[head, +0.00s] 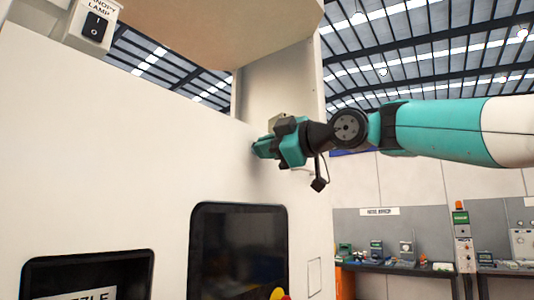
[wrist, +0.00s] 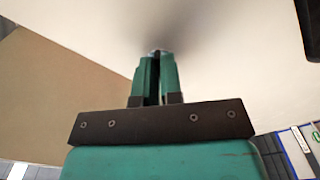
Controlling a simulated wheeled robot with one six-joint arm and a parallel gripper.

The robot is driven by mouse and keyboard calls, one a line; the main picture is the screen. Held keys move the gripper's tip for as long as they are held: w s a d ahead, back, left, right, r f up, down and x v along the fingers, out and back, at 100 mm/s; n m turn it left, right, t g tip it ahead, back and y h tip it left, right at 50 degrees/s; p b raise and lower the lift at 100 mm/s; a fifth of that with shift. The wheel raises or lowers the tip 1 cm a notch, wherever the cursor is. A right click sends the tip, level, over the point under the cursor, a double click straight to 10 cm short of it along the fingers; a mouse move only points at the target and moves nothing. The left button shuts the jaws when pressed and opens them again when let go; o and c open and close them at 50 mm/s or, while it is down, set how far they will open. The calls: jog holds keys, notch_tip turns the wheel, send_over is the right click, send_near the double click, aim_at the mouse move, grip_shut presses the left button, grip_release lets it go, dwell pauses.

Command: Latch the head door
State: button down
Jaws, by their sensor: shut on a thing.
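The head door appears as a large white panel (head: 120,150) across the left and middle of the head view. I cannot make out its edges or whether it is fully closed. My gripper (head: 258,150) is at the panel's right part, with its fingers pointing at the white face. In the wrist view my gripper (wrist: 157,62) has its teal fingers close together at the white surface. They are shut on a small grey part (wrist: 157,52), which looks like the latch. The fingers hide most of it, so its position cannot be told.
A dark window (head: 238,250) is set in the white front below my gripper. A dark recess (head: 90,260) with a partly visible label is at lower left. A lamp switch (head: 95,25) is at top left. A workbench (head: 400,268) with equipment stands behind at right.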

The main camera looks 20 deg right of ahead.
jog(key=shift+r+m, duration=0.15)
jog(key=shift+m, duration=4.85)
jog(key=c, duration=1.3)
grip_release()
